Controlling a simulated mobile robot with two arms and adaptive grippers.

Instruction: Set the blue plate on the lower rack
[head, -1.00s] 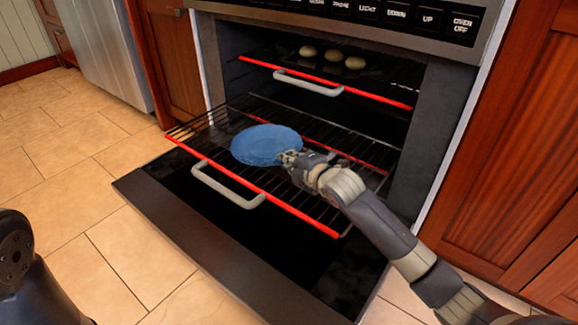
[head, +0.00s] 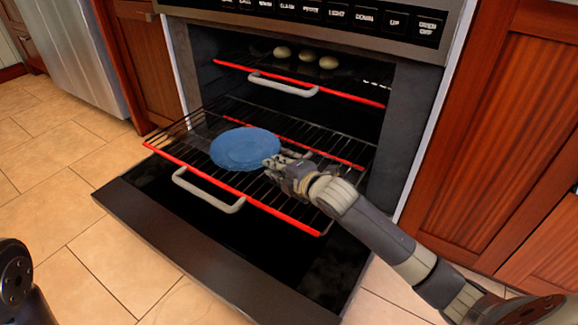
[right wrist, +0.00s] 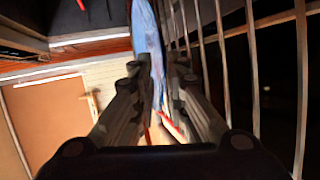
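The blue plate (head: 240,148) lies flat on the pulled-out lower rack (head: 160,149), toward its left half. My right gripper (head: 277,163) is at the plate's right edge, just above the rack bars. Its fingers look parted. In the right wrist view the plate (right wrist: 147,35) shows edge-on, running between the fingertips of the right gripper (right wrist: 160,72), and the rack bars (right wrist: 222,60) stand beside it. Contact between fingers and plate is hard to make out. My left gripper is out of view; only part of my left arm shows at the lower left.
The upper rack (head: 228,67) sits inside the oven and carries several round pale items (head: 306,55). The oven door (head: 190,240) is folded down under the lower rack. Wooden cabinets (head: 490,130) stand on the right. Tiled floor (head: 60,200) is clear on the left.

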